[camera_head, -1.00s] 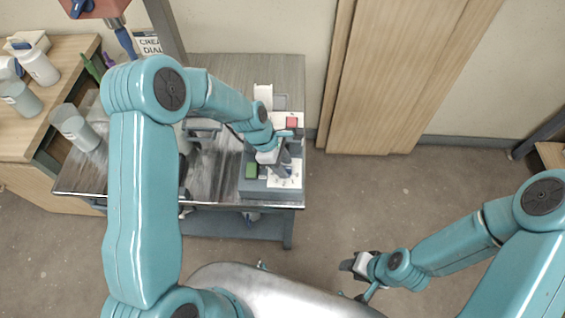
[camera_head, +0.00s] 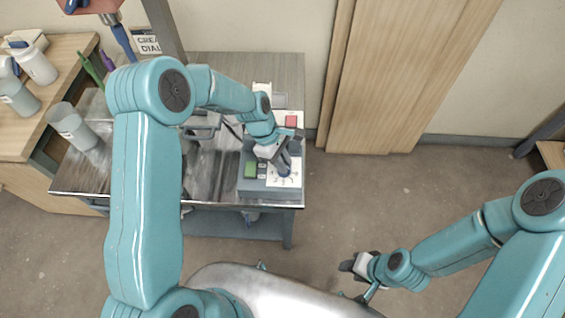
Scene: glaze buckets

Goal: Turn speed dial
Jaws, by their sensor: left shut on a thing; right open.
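A grey control box (camera_head: 252,185) stands at the right front of the metal-topped table. It has a green button (camera_head: 251,170), a red button (camera_head: 291,121) and a white dial plate (camera_head: 291,181). My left gripper (camera_head: 284,169) reaches down over the white plate and is shut on the speed dial, which is mostly hidden under the fingers. My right gripper (camera_head: 352,271) is open and empty, low over the floor at the lower right, well apart from the table.
The table top (camera_head: 212,170) has bare room left of the box. A clear cup (camera_head: 72,126) stands at its left. White containers (camera_head: 37,65) stand on a wooden bench (camera_head: 30,130). A red mixer head (camera_head: 95,5) hangs at the upper left.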

